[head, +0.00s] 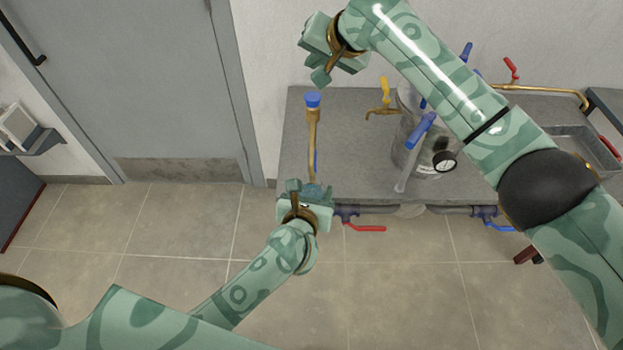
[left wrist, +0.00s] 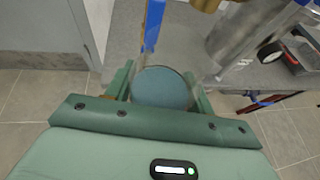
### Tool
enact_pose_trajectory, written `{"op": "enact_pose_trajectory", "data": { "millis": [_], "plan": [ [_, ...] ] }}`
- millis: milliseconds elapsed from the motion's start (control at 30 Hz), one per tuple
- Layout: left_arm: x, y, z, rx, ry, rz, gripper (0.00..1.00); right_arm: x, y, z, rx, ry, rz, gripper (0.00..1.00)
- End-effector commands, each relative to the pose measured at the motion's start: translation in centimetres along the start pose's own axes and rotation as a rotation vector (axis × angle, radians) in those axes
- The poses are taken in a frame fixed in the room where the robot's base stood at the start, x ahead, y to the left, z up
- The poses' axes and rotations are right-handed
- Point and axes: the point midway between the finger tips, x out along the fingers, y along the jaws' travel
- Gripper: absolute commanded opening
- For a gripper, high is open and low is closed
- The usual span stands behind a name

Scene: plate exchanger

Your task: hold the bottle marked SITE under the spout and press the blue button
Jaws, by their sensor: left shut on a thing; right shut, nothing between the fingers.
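The blue button (head: 312,100) sits on top of an upright brass post (head: 312,140) at the left end of the grey bench. My left gripper (head: 306,198) is low at the bench's front edge, shut on a round teal-topped thing that seems to be the bottle (head: 318,191). Its top also shows between the fingers in the left wrist view (left wrist: 160,88). No SITE marking is readable. My right gripper (head: 321,76) is shut and empty, just above and right of the button, apart from it in the picture. I cannot tell which brass outlet is the spout.
The grey bench (head: 350,180) carries a metal vessel with a gauge (head: 445,160), a brass tap with a yellow handle (head: 380,110) and blue-handled valves. Pipes with a red lever (head: 365,228) run along its front. A grey door (head: 140,90) stands left. The tiled floor in front is clear.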

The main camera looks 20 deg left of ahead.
Motion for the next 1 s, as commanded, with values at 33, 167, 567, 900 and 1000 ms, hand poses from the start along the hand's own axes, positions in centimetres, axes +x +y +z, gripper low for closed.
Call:
{"op": "enact_pose_trajectory", "data": {
  "millis": [33,167,567,900,1000],
  "plan": [
    [0.0,0.0,0.1,0.0,-0.002,0.0,0.31,0.0,0.0,0.0,0.0,0.0,0.0,0.0],
    [0.0,0.0,0.1,0.0,-0.002,0.0,0.31,0.0,0.0,0.0,0.0,0.0,0.0,0.0],
    [-2.2,-0.5,-0.8,-0.001,0.0,-0.001,0.31,-0.3,-0.2,-0.2,-0.001,0.001,0.0,0.0],
    [-5.1,-1.1,-2.1,0.0,0.0,-0.001,0.31,-0.5,-0.3,-0.3,-0.001,0.002,0.0,0.0],
    [-6.0,-1.3,-2.5,-0.001,0.0,0.0,0.31,-0.5,-0.3,-0.3,-0.001,0.002,0.0,0.0]
  ]
}}
